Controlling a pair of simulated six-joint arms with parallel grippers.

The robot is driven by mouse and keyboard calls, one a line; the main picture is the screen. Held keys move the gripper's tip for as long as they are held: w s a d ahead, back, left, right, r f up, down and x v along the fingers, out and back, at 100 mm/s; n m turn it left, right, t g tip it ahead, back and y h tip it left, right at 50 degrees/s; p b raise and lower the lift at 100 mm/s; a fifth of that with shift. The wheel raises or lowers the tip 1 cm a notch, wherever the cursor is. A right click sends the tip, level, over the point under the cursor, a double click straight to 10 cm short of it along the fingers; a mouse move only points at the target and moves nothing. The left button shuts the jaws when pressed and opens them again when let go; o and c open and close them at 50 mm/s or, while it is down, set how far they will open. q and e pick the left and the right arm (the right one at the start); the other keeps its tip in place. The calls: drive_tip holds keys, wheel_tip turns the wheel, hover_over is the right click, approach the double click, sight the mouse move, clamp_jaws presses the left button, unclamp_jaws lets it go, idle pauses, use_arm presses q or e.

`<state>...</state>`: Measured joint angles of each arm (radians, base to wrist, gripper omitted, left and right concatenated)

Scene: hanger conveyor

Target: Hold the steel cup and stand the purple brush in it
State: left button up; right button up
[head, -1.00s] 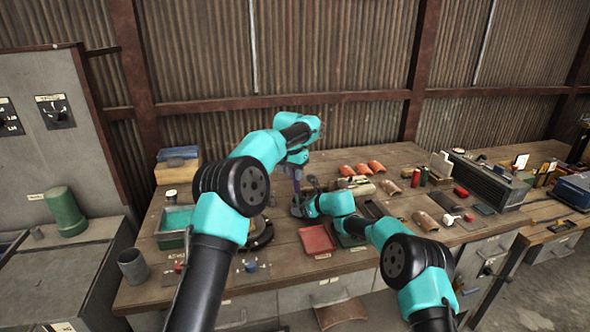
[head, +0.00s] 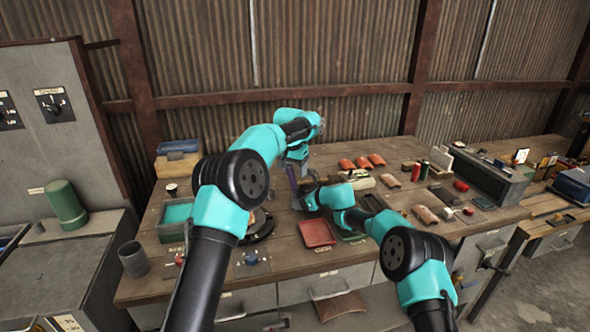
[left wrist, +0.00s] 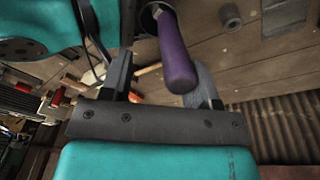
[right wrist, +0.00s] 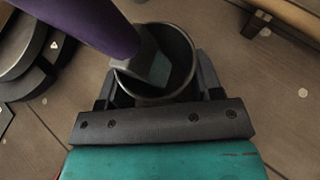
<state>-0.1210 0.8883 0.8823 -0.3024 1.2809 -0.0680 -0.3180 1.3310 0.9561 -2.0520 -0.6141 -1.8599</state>
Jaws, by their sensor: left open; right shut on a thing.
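The purple brush (head: 292,178) stands head-down in the steel cup (right wrist: 183,38), its handle leaning to one side. In the right wrist view its grey head is inside the cup's rim and its purple handle (right wrist: 75,22) rises out to the upper left. My right gripper (right wrist: 157,88) is shut on the cup, with a finger on either side. My left gripper (left wrist: 165,80) is open above the cup. In the left wrist view the handle (left wrist: 176,55) lies between its spread fingers, closer to the right one. In the head view the cup is mostly hidden by my right gripper.
A green bin (head: 174,217) and a grey cylinder (head: 133,259) are farther left.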

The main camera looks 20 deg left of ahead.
use_arm(q)
drive_tip(key=shift+r, duration=0.1)
wheel_tip(320, 180, up, 12)
drive_tip(key=s, duration=0.1)
drive_tip(key=shift+s+a, duration=0.3)
drive_tip(key=shift+a, duration=0.1)
drive_tip(key=shift+f, duration=0.2)
idle(0.5)
use_arm(e)
drive_tip(key=o, duration=0.8)
drive_tip(key=v, duration=1.2)
